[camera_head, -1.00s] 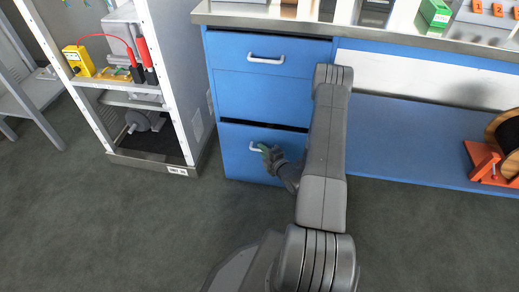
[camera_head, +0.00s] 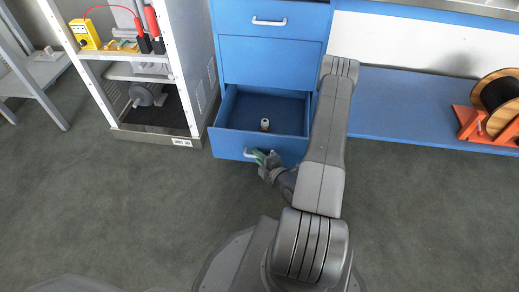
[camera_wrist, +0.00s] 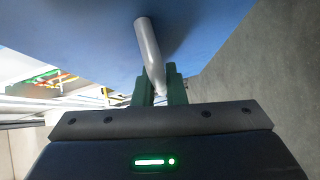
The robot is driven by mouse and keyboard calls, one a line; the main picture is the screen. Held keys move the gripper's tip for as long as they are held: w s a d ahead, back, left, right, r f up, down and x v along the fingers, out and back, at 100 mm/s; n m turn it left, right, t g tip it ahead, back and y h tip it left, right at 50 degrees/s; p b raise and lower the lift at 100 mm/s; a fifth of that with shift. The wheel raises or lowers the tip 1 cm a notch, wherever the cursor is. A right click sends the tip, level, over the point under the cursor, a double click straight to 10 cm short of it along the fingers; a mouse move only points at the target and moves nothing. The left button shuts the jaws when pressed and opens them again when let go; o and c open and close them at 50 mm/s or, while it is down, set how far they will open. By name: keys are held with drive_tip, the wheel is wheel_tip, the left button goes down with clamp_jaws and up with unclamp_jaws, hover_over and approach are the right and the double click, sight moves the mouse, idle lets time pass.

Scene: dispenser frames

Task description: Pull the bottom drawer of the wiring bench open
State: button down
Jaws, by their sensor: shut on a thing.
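The wiring bench has a blue drawer unit with its bottom drawer (camera_head: 228,144) pulled out, showing its inside. A small pale cylindrical object (camera_head: 265,125) stands in the drawer. The drawer's light handle (camera_head: 247,153) is on its front, and it also shows in the wrist view (camera_wrist: 149,50). My gripper (camera_head: 262,158) is at the right part of this handle. In the wrist view its green fingers (camera_wrist: 160,88) are shut around one end of the handle. The upper drawer (camera_head: 270,50) is shut.
A grey rack (camera_head: 190,90) with a yellow meter (camera_head: 85,34) and red probes stands left of the bench. An orange stand with a cable reel (camera_head: 490,105) sits on the low blue shelf (camera_head: 400,105) at right. The grey floor (camera_head: 130,205) before the drawer is clear.

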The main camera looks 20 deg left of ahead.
drive_tip(key=shift+s+d, duration=0.2)
drive_tip(key=shift+s, duration=0.6)
drive_tip(key=c, duration=1.8)
unclamp_jaws()
drive_tip(key=shift+o, duration=0.2)
drive_tip(key=p+v, duration=0.3)
drive_tip(key=v, duration=1)
drive_tip(key=shift+s+d, duration=0.15)
drive_tip(key=shift+d, duration=0.2)
drive_tip(key=shift+f, duration=0.1)
drive_tip(key=b+x, duration=0.3)
drive_tip(key=x, duration=1)
drive_tip(key=shift+a, duration=0.15)
